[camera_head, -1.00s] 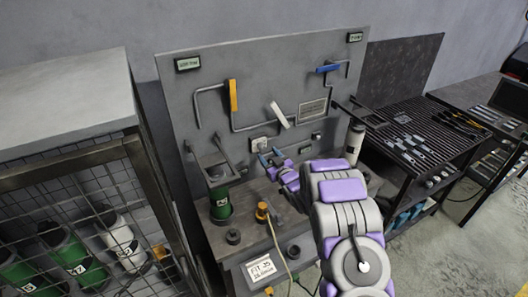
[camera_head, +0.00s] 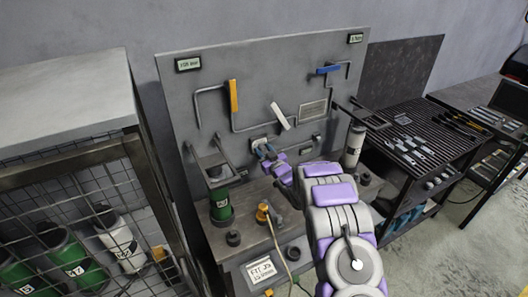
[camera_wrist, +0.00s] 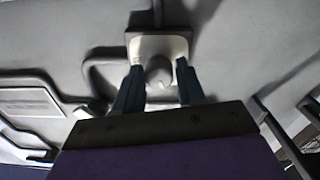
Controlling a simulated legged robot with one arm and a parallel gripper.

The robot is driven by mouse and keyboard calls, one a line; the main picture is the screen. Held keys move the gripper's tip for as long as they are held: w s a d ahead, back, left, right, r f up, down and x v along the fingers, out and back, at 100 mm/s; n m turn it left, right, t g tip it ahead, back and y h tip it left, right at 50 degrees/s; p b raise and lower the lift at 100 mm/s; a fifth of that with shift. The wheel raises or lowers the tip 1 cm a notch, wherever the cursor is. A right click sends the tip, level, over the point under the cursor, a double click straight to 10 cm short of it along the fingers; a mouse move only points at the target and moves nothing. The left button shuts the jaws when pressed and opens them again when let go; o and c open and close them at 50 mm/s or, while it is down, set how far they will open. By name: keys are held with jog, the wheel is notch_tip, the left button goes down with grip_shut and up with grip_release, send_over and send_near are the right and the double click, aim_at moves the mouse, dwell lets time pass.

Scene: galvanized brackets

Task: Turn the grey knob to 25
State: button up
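The grey knob (camera_wrist: 158,72) sits on a pale square plate (camera_wrist: 150,45) in the wrist view, near the picture's middle. My gripper (camera_wrist: 159,68) has its two dark blue fingers on either side of the knob. A gap shows between each finger and the knob, so the gripper looks open around it. In the head view my gripper (camera_head: 265,152) is up at the grey panel (camera_head: 215,125), in front of the small plate, and hides most of the knob. I cannot read any scale mark or setting on the knob.
Pipes with a yellow lever (camera_head: 233,95), a white lever (camera_head: 280,116) and a blue lever (camera_head: 328,70) run across the panel. A grill-like cart (camera_head: 415,135) stands to the right.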

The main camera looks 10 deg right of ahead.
jog(key=c, duration=0.6)
jog(key=shift+c, duration=0.2)
